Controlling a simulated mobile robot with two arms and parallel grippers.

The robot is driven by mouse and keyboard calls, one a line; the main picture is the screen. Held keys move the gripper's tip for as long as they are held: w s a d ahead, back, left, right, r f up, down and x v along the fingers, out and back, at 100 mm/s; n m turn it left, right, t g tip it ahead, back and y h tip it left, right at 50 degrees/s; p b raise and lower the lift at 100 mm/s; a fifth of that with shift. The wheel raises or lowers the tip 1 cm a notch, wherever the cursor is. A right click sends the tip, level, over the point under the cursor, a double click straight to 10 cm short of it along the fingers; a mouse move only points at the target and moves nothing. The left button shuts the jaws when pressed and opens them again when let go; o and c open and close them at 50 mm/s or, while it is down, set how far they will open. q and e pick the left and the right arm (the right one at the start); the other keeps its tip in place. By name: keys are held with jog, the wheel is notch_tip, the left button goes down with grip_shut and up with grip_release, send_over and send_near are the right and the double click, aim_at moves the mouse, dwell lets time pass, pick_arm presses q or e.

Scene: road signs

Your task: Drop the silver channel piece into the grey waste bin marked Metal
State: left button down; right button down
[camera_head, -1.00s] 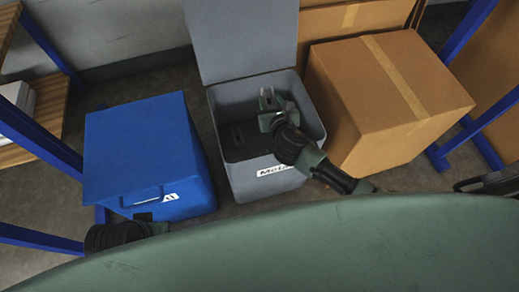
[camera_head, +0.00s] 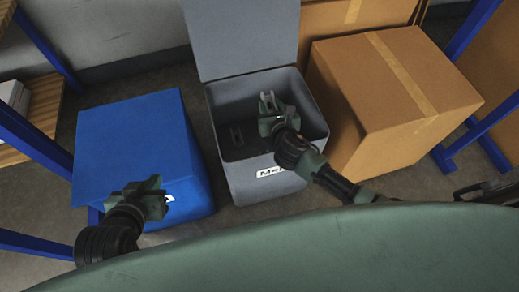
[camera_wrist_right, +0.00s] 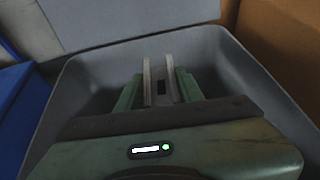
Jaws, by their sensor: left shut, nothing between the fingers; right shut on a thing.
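The grey waste bin (camera_head: 245,187) stands in the middle of the head view with its lid (camera_head: 243,40) up. A white label (camera_head: 271,171) on its front is partly hidden by my right arm; "M" and part of the word show. My right gripper (camera_head: 271,108) is over the bin's opening, shut on the silver channel piece (camera_head: 268,101). In the right wrist view, the channel piece's two pale walls (camera_wrist_right: 147,82) stand up between the green fingers, inside the bin's rim outline. My left gripper (camera_head: 154,187) is shut and empty in front of the blue bin.
A blue bin (camera_head: 135,135) with its lid shut stands left of the grey bin. A cardboard box (camera_head: 385,110) stands close on the right. A small dark item (camera_head: 237,136) shows inside the grey bin. Blue rack posts (camera_head: 40,145) stand at the left.

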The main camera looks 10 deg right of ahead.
pick_arm(q)
jog(key=shift+w+d+r+t, duration=0.1)
jog(key=shift+w+r+t, duration=0.2)
pick_arm(e)
jog(key=c, duration=0.8)
grip_release()
jog(key=shift+c, duration=0.2)
jog(key=shift+s, duration=0.1)
pick_arm(q)
jog(key=s+a+f+g+p, duration=0.1)
jog(key=s+f+g, duration=0.1)
jog(key=s, duration=0.3)
jog(key=s+a+f+g+y+p, duration=0.1)
jog(key=s+a+f+g, duration=0.1)
jog(key=s+g, duration=0.2)
jog(key=shift+s+a+f+p, duration=0.25)
jog(key=shift+s+a+p, duration=0.1)
jog(key=shift+s, duration=0.75)
pick_arm(e)
jog(key=v, duration=0.7)
jog(key=shift+s, duration=0.3)
